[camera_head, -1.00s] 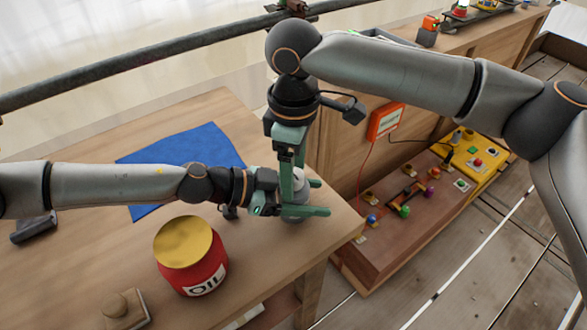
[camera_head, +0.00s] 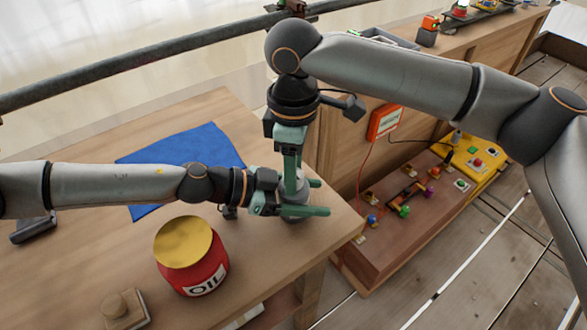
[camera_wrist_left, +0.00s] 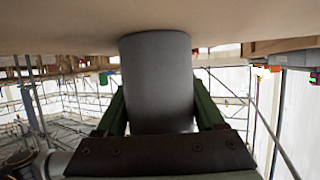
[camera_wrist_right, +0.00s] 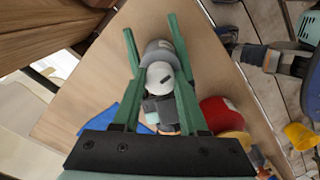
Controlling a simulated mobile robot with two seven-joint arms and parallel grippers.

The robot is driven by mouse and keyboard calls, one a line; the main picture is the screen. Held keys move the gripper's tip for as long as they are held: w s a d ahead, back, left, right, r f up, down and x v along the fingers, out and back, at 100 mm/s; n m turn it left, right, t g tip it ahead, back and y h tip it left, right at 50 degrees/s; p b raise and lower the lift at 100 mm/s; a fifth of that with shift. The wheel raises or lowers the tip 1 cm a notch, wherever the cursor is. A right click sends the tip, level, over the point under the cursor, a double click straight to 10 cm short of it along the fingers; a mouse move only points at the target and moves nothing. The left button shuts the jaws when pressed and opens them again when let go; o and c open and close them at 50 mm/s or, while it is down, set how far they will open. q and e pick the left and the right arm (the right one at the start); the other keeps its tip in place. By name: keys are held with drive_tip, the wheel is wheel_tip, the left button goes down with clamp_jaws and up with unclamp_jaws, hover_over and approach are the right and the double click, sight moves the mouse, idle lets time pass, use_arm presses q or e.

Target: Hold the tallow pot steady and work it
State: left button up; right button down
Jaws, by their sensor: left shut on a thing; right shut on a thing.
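The tallow pot (camera_head: 304,196) is a small grey cylinder standing on the wooden table near its right corner. In the left wrist view the grey pot (camera_wrist_left: 157,80) sits between my left fingers. My left gripper (camera_head: 322,197) comes in level from the left and is shut on the pot's body. My right gripper (camera_head: 295,184) points down from above and is shut on the pot's pale top. The right wrist view shows the pale rounded top (camera_wrist_right: 161,76) between its fingers, with the grey body (camera_wrist_right: 157,50) beyond. The arms and fingers hide much of the pot.
A red oil tin (camera_head: 190,257) with a yellow lid stands left of the pot. A blue cloth (camera_head: 200,148) lies behind my left arm. A wooden block (camera_head: 123,309) is at the front left. A brown panel with coloured knobs (camera_head: 393,215) lies right of the table.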

drive_tip(key=shift+n, duration=0.3)
drive_tip(key=shift+c, duration=2.1)
unclamp_jaws()
wheel_tip(320, 180, up, 12)
use_arm(q)
drive_tip(key=o, duration=1.5)
